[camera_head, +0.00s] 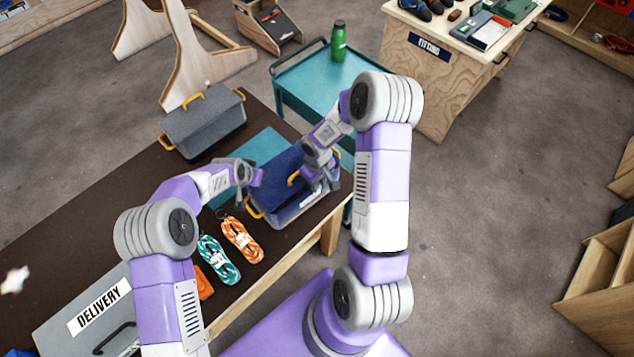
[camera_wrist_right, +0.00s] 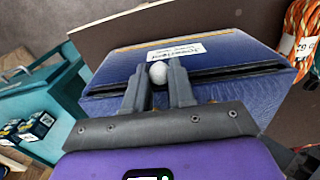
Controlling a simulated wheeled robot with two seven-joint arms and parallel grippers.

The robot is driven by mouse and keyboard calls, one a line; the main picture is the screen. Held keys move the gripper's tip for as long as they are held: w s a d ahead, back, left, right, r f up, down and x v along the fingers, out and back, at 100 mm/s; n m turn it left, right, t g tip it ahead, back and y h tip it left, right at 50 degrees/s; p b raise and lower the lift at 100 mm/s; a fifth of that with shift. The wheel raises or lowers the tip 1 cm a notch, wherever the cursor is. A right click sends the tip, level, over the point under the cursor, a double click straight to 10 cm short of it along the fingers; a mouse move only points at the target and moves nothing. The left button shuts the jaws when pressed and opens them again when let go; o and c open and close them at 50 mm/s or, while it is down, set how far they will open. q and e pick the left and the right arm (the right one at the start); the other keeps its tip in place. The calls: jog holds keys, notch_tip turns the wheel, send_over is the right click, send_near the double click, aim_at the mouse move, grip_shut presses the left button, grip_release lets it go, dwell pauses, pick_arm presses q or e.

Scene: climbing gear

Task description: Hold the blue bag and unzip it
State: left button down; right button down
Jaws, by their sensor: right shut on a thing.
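The blue bag (camera_head: 284,212) lies on the dark table, with a yellow handle (camera_head: 254,208) at its left end. In the right wrist view the bag (camera_wrist_right: 225,50) has a white label and a dark zip slot across it. My right gripper (camera_head: 322,182) is at the bag's right part; in its wrist view the fingers are closed on a round pale zip pull (camera_wrist_right: 158,73) at the slot. My left gripper (camera_head: 250,180) is at the bag's left end, close to the handle; its fingers are too small and partly hidden to read, and contact is unclear.
A grey case (camera_head: 203,125) with yellow handles stands behind on the table (camera_head: 120,205). Orange rope (camera_head: 242,240) and teal rope (camera_head: 219,260) coils lie in front-left, near a grey delivery box (camera_head: 75,305). A teal cart (camera_head: 300,80) with a green bottle (camera_head: 338,42) stands beyond.

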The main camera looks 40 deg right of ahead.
pick_arm(q)
jog(key=shift+s+a+f, duration=0.15)
jog(key=shift+a+f, duration=0.15)
jog(key=shift+f, duration=0.1)
pick_arm(e)
jog(key=shift+d, duration=3.7)
pick_arm(q)
jog(key=shift+d+r+p, duration=0.15)
jog(key=shift+r+p, duration=0.25)
jog(key=shift+r, duration=0.85)
notch_tip(320, 180, up, 5)
jog(key=shift+d+r+p, duration=0.1)
jog(key=shift+d+p, duration=0.05)
jog(key=shift+p, duration=0.5)
pick_arm(e)
notch_tip(320, 180, up, 2)
jog(key=shift+w, duration=0.15)
jog(key=c, duration=0.9)
grip_release()
